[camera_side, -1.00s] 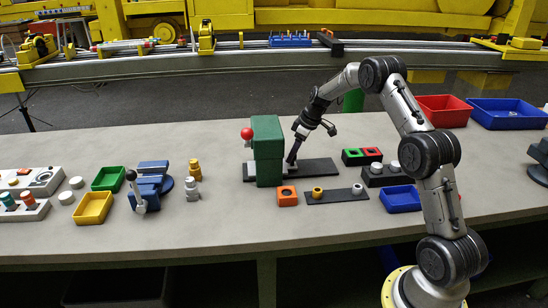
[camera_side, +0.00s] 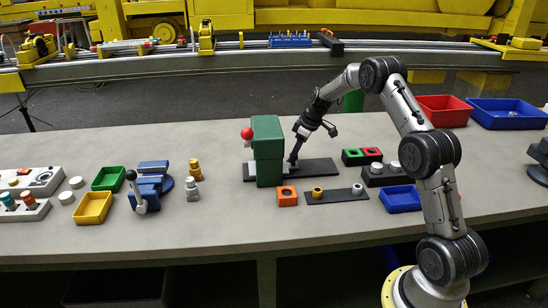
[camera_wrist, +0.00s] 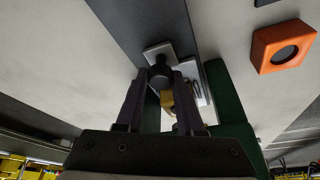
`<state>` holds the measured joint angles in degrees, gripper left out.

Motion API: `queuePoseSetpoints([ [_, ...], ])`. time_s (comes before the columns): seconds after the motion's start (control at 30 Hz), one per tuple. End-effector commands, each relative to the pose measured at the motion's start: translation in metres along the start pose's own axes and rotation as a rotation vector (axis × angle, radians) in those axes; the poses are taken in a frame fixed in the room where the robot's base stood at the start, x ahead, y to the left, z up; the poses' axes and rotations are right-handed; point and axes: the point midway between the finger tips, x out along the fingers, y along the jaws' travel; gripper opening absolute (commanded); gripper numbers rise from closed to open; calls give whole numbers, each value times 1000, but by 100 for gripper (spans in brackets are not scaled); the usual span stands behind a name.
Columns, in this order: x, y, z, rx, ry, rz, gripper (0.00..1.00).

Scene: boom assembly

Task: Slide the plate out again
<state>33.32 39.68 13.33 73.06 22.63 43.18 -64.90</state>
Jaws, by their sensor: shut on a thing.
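My gripper (camera_wrist: 163,76) is shut on a dark knob (camera_wrist: 160,73) that stands on a light grey plate (camera_wrist: 153,51). In the side view my gripper (camera_side: 292,161) reaches down just right of the green upright housing (camera_side: 267,150), which has a red ball on its left side. The green housing also shows in the wrist view (camera_wrist: 222,110), beside the right finger. The plate lies low over a dark base strip (camera_side: 318,168). How far the plate sits inside the housing is hidden by the fingers and the housing.
An orange block with a round hole (camera_side: 287,196) and a dark strip with two small rings (camera_side: 337,195) lie in front. Green and red sockets (camera_side: 361,156), a dark block with pale knobs (camera_side: 382,176) and a blue tray (camera_side: 400,199) stand to the right.

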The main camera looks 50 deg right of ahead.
Motion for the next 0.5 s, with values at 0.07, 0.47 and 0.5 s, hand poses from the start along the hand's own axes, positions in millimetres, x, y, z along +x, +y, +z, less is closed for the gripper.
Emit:
queuePoseSetpoints([
  [0.07,-3,7,5,2,4,12,0],
  [0.47,-11,20,25,2,5,15,0],
  [0.5,-12,22,27,1,5,15,0],
])
